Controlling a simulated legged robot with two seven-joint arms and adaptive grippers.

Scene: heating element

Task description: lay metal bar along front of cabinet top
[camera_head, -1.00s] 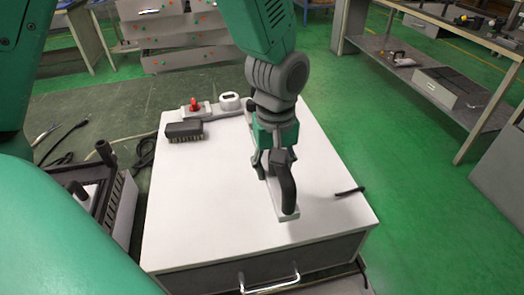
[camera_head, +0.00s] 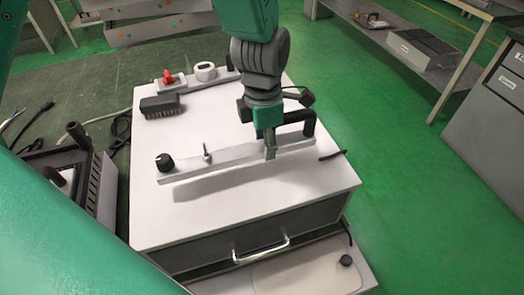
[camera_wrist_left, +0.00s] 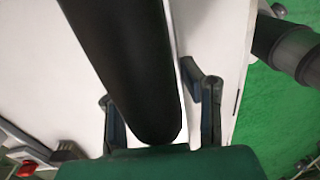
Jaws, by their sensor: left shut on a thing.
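The metal bar (camera_head: 235,159) is long and light grey, with a black knob (camera_head: 165,162) and a small silver fitting at its left end and a black handle at its right. My left gripper (camera_head: 269,147) is shut on the bar near its right end. The bar runs left to right over the front part of the white cabinet top (camera_head: 165,221). A shadow below suggests it is a little above the surface. In the left wrist view the fingers (camera_wrist_left: 160,112) sit either side of a large dark cylinder, likely the handle. My right gripper is out of view.
A black brush (camera_head: 160,106), a red-button box (camera_head: 169,79) and a round white gauge (camera_head: 205,71) are at the cabinet's back left. A thin black item (camera_head: 333,154) lies at the right edge. The drawer handle (camera_head: 261,250) is below the front edge.

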